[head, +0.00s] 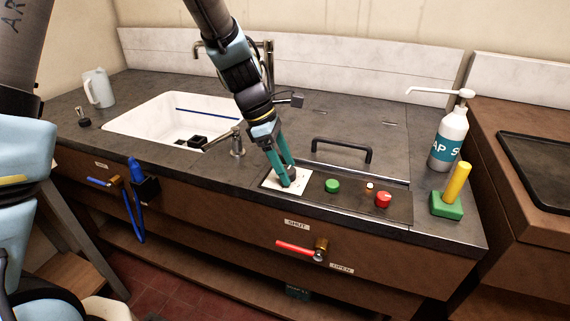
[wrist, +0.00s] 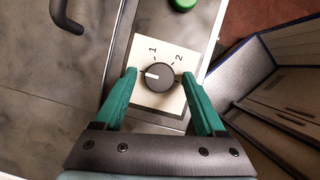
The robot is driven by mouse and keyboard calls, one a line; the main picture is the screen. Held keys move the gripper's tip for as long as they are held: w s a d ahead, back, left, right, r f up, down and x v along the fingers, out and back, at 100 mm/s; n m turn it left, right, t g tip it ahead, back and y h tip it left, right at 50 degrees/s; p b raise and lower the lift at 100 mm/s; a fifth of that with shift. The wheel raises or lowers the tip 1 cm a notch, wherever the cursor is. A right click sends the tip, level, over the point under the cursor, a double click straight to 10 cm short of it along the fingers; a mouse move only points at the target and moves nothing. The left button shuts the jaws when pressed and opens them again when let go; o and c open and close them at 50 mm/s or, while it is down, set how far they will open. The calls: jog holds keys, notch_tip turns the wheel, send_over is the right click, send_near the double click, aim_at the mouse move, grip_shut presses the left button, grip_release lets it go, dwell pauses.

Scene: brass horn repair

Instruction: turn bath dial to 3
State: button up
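The bath dial is a dark round knob (wrist: 161,76) on a white plate (wrist: 150,98). Its white pointer line points left in the wrist view, away from the printed 1 and 2. No 3 is visible; part of the plate is hidden by my fingers. My gripper (wrist: 160,76) has its two green fingers apart, one on each side of the knob, with small gaps showing. In the head view my gripper (head: 288,181) reaches down over the white plate (head: 270,181), and its fingers hide the knob.
Right of the plate are a green button (head: 332,186), a red knob (head: 383,200) and a black lid handle (head: 341,151). A red-handled valve (head: 298,249) is on the front below. A soap bottle (head: 449,138) and a green block with yellow peg (head: 447,205) stand right.

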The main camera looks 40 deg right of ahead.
grip_shut()
dwell(0.3)
